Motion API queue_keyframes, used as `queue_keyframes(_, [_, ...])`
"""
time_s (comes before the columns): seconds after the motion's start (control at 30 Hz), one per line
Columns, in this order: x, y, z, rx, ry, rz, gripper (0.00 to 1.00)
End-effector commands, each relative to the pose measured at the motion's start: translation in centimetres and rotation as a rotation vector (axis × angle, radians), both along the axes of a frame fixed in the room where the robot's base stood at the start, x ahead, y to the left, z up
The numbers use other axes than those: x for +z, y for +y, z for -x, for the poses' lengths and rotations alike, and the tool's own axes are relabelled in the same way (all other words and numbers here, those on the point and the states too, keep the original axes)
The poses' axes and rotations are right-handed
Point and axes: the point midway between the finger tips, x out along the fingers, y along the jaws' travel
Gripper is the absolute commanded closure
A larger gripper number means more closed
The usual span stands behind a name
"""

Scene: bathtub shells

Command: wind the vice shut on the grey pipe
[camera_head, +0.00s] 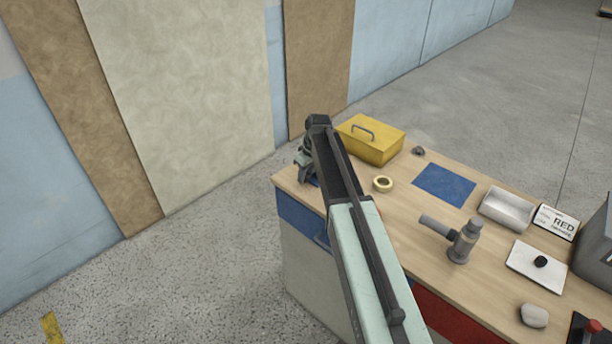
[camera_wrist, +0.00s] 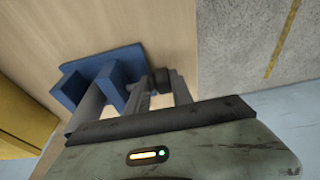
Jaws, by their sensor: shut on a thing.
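The blue vice (camera_wrist: 112,82) sits at the edge of the wooden bench in the wrist view. In the head view my arm hides most of it. My gripper (camera_wrist: 140,92) is at the vice's outer end, its grey fingers reaching toward it. It is shut on the vice's handle, which is mostly hidden between the fingers; a dark round end (camera_wrist: 159,77) shows there. I cannot clearly make out the grey pipe at the vice or tell how far apart the vice jaws are. In the head view my gripper (camera_head: 307,172) is at the bench's far left corner, partly hidden.
A yellow toolbox (camera_head: 370,140) stands close right of the vice. A tape roll (camera_head: 382,184), a blue mat (camera_head: 444,185), a grey fitting (camera_head: 463,241) and a white tray (camera_head: 507,208) lie farther right. Open floor (camera_head: 230,245) is left of the bench.

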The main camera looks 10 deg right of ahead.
Motion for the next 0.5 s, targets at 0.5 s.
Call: queue_keyframes(0.5, [-1.40,0.25,1.30,0.006,-0.380,-0.292,1.00])
